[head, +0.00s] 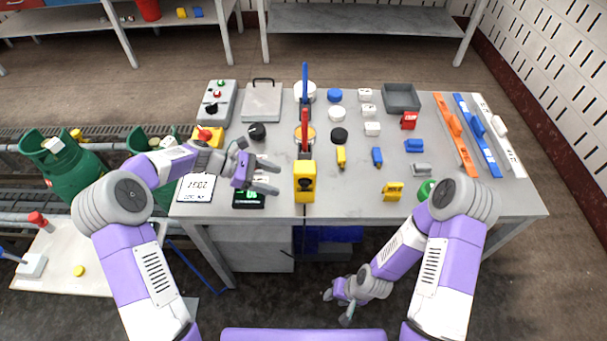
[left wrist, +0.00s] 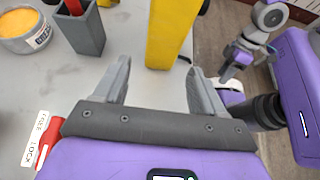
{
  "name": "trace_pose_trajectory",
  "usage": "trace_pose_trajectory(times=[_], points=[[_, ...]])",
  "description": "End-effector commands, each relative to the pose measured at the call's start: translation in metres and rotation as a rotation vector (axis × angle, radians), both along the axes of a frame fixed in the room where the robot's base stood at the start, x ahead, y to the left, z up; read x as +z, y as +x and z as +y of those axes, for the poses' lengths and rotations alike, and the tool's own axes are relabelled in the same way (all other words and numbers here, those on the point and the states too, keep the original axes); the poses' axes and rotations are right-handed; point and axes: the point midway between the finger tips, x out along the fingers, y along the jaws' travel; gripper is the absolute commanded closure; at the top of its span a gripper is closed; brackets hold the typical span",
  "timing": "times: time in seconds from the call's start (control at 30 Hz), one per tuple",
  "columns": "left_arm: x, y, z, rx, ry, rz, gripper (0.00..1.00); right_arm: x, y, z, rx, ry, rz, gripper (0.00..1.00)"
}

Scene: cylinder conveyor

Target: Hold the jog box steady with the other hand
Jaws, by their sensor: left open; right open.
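The jog box (head: 304,187) is a yellow upright box with black marks on its face, near the middle of the table's front edge. A dark cable hangs below it. My left gripper (head: 273,178) is open and empty, just left of the jog box with its fingers pointing towards it. In the left wrist view the yellow jog box (left wrist: 171,36) stands beyond the tips of my open left gripper (left wrist: 160,72), apart from them; its top is cut off. My right gripper (head: 336,308) is open and empty, low in front of the table, away from the jog box.
Behind the jog box, red and blue handles (head: 304,83) stand in holders. A black device with a green display (head: 249,200) and a white card (head: 195,188) lie left. Yellow (head: 341,157) and blue (head: 377,157) pieces lie right.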

Motion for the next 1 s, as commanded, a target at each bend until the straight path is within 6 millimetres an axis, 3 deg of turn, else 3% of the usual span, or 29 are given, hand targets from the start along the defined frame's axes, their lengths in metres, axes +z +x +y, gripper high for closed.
trace_pose_trajectory(times=[0.43, 0.7, 1.0], points=[[-0.033, -0.001, -0.053, -0.004, 0.0, -0.001, 0.3, -0.043, 0.0, 0.0, -0.001, 0.0, 0.001, 0.6], [-0.044, -0.001, -0.079, -0.003, 0.001, 0.001, 0.3, -0.04, 0.0, 0.0, 0.0, 0.0, 0.0, 0.6], [-0.047, -0.001, -0.086, -0.001, 0.001, 0.0, 0.3, -0.04, 0.0, 0.0, 0.0, 0.0, 0.0, 0.6]])
